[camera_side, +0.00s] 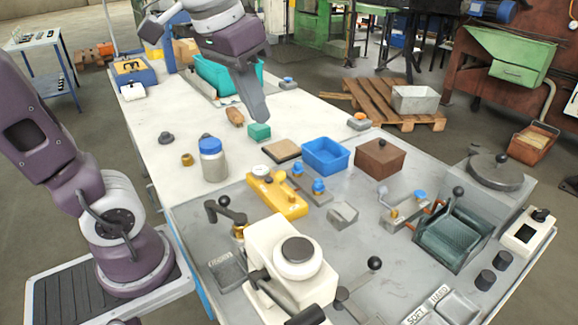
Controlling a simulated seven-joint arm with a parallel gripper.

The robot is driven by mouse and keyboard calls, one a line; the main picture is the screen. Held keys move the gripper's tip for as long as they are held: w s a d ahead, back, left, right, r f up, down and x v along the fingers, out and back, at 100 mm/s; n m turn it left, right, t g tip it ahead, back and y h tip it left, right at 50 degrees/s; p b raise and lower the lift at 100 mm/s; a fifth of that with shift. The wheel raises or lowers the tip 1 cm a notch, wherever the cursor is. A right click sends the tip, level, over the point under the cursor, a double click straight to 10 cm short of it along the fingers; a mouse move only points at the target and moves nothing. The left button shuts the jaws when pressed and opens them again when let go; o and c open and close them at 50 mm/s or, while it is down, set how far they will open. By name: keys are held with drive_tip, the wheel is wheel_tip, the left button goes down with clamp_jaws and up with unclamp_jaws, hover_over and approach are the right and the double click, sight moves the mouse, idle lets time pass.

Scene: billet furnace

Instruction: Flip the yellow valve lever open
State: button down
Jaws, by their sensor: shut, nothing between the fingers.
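My gripper (258,112) is shut and empty. It points down over the far half of the white table, just above a small green block (260,132); I cannot tell whether it touches the block. A yellow fixture (278,197) with a pale round knob sits mid-table, nearer the camera than my gripper and apart from it. To its left, a dark lever with round knobs (225,208) stands on a brass-coloured fitting (239,232). I cannot tell which of these is the valve lever, nor its open or shut position.
A blue tray (326,155), a brown box (380,158) and a blue-lidded jar (213,160) stand around the middle. A white machine (290,265) fills the near front. A teal bin (238,70) sits behind my gripper. The white surface left of my gripper is mostly clear.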

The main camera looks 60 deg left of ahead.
drive_tip(key=w+a+f+n+g, duration=0.1)
drive_tip(key=w+a+g, duration=0.1)
drive_tip(key=w+a, duration=0.45)
drive_tip(key=w+a+n+g, duration=0.1)
drive_tip(key=w+a+g, duration=0.15)
drive_tip(key=w, duration=0.75)
drive_tip(key=w+a+f+g, duration=0.1)
drive_tip(key=w+a+f, duration=0.2)
drive_tip(key=f, duration=0.3)
drive_tip(key=w+a+f+g, duration=0.1)
drive_tip(key=w+a+f, duration=0.2)
drive_tip(key=f, duration=0.3)
drive_tip(key=shift+a+f+m, duration=0.35)
drive_tip(key=shift+f+m, duration=0.05)
drive_tip(key=shift+w+g, duration=0.1)
drive_tip(key=shift+g, duration=0.15)
